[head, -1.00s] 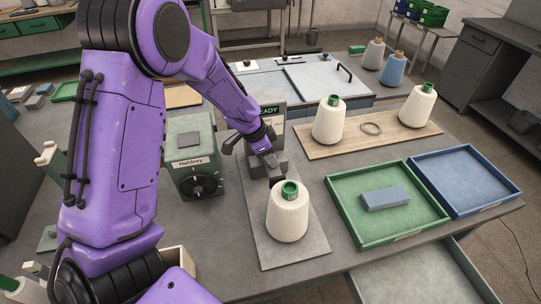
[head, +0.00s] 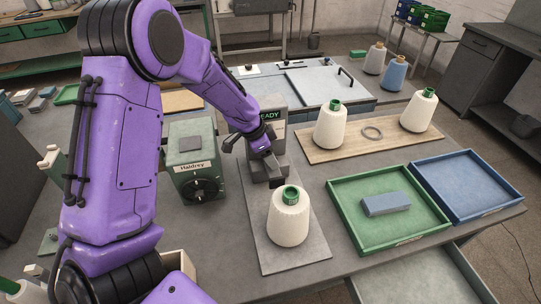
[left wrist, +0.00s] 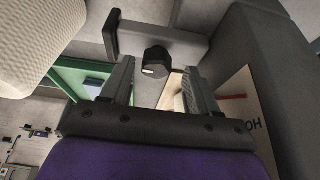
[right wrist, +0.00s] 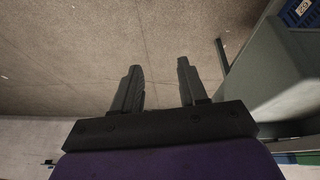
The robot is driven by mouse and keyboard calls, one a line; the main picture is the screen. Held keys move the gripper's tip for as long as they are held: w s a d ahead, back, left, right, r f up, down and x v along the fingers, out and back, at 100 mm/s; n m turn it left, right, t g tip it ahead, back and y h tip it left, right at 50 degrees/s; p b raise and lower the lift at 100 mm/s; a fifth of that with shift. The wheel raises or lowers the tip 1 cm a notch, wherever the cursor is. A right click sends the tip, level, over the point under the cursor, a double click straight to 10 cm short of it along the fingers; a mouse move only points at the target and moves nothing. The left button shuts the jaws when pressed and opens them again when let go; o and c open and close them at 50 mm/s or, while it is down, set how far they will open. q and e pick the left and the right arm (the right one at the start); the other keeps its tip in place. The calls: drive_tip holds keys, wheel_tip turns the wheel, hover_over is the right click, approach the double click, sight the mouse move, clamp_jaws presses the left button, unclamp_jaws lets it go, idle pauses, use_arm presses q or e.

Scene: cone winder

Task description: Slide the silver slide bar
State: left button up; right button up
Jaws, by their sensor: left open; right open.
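My left gripper (head: 274,172) is open at the front of the grey winder (head: 281,110) with the READY display, just behind a white cone (head: 289,216). In the left wrist view, a grey bar (left wrist: 178,47) with a dark end plate lies just beyond my open left fingers (left wrist: 158,68). A black knob (left wrist: 155,62) with a white mark shows between the fingertips; I cannot tell whether they touch it. This bar may be the silver slide bar, but its finish looks plain grey. My right gripper (right wrist: 159,65) is open and empty above bare floor.
A green box (head: 194,158) with a dial stands left of the winder.

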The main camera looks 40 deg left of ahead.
use_arm(q)
drive_tip(key=b+v, duration=0.1)
drive_tip(key=v, duration=0.9)
drive_tip(key=shift+a, duration=0.1)
drive_tip(key=shift+f, duration=0.1)
